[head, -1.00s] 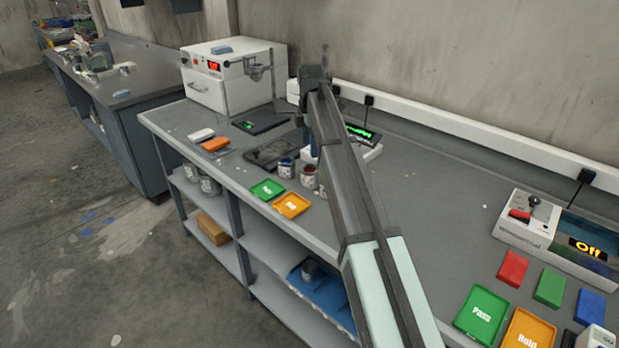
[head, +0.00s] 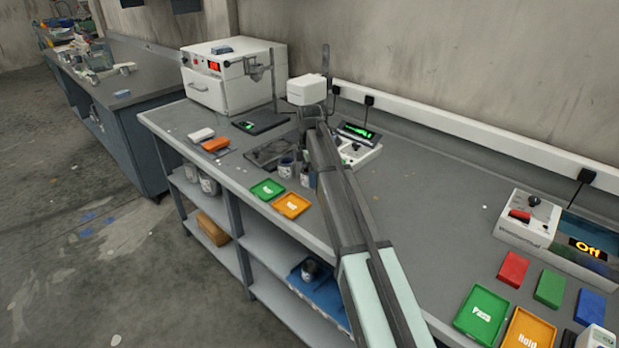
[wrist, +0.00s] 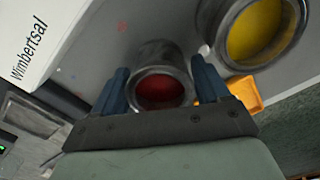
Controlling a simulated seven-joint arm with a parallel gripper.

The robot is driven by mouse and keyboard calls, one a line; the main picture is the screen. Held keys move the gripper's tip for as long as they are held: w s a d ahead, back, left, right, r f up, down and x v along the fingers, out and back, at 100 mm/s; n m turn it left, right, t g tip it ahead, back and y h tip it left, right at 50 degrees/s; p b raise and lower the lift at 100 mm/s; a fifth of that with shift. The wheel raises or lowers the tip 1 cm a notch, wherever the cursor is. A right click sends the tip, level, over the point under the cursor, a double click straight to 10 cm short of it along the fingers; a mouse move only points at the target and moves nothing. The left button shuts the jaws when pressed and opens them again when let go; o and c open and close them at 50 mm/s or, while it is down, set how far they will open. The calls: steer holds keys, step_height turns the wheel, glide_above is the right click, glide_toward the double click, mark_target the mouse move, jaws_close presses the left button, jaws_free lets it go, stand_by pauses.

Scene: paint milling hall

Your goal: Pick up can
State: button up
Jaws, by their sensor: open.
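Two small paint cans stand close together on the bench in the head view, a left can (head: 286,168) and a right can (head: 308,178), partly covered by my arm. In the wrist view, an open metal can with red paint (wrist: 160,88) lies between the two blue fingers of my gripper (wrist: 161,72). The fingers are spread, one on each side of it, and a gap shows at least on the left; contact cannot be told. A larger-looking can with yellow paint (wrist: 258,32) is just to the right, close to the right finger. In the head view my arm mostly hides the gripper.
A green tray (head: 267,189) and an orange tray (head: 291,205) lie near the bench's front edge beside the cans. A white instrument (head: 360,153) with a green display stands behind. A white oven (head: 225,75) is at the back left. The bench middle right is clear.

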steer(key=shift+f, duration=0.45)
steer(key=shift+c, duration=0.3)
steer(key=c, duration=0.8)
steer(key=shift+r, duration=0.1)
step_height(320, 180, up, 9)
steer(key=w+a, duration=0.3)
steer(key=w, duration=0.3)
steer(key=w+a+r, duration=0.1)
steer(key=w+a, duration=0.3)
steer(key=w, duration=0.3)
steer(key=w+a+r, duration=0.1)
steer(key=w+a, duration=0.2)
steer(key=w, duration=0.4)
steer(key=shift+a, duration=0.25)
